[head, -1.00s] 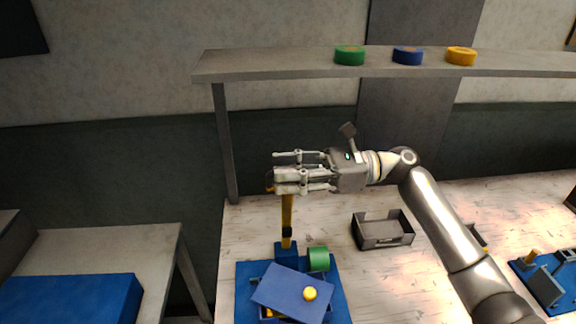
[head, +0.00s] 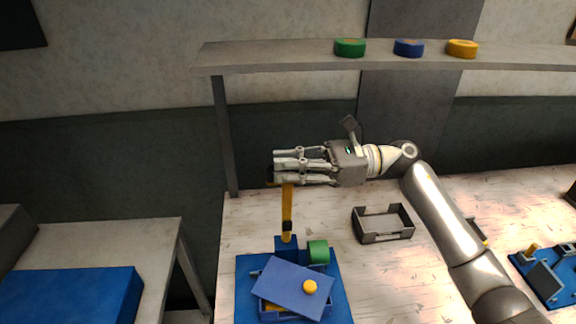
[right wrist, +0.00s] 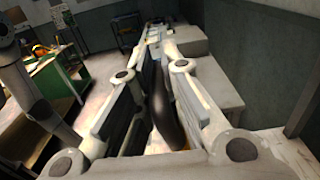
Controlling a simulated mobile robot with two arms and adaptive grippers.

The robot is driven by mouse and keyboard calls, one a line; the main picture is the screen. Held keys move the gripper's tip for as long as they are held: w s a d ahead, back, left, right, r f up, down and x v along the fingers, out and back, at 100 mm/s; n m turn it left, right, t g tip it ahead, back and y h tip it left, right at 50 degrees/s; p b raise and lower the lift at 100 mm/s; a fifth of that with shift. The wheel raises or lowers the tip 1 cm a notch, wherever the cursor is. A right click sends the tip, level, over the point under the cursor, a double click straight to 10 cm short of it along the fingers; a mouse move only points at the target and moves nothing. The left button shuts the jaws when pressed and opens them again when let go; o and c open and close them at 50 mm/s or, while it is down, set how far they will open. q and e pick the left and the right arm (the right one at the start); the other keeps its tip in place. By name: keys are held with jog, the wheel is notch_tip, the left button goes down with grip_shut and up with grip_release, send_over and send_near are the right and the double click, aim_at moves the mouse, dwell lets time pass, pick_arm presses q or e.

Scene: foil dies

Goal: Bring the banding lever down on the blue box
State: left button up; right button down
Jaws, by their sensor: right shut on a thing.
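The banding lever (head: 287,207) is a yellow bar standing upright from a blue post on a blue base plate (head: 244,297). My right gripper (head: 277,167) is at the lever's top, its fingers shut on the handle. In the right wrist view the dark handle (right wrist: 166,112) lies between the two fingers. The blue box (head: 268,310) sits on the base plate in front of the post. Its blue lid (head: 285,287), with a yellow knob (head: 310,286), lies askew over it. My left gripper is not in view.
An open grey tray (head: 383,237) stands on the pale bench, right of the base plate. A shelf (head: 290,60) above carries green, blue and yellow rolls. Another blue fixture (head: 545,280) is at the far right. A side table with a blue slab (head: 70,295) is at left.

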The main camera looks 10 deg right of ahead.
jog(key=s+f+n+b, duration=0.2)
jog(key=s+f+b, duration=0.2)
jog(key=s+b, duration=0.3)
jog(key=s+f+n+b, duration=0.2)
jog(key=s+f+b, duration=0.2)
jog(key=b, duration=0.9)
jog(key=shift+s, duration=1.75)
jog(key=c, duration=1.5)
grip_release()
jog(key=shift+w, duration=0.15)
jog(key=shift+d, duration=0.1)
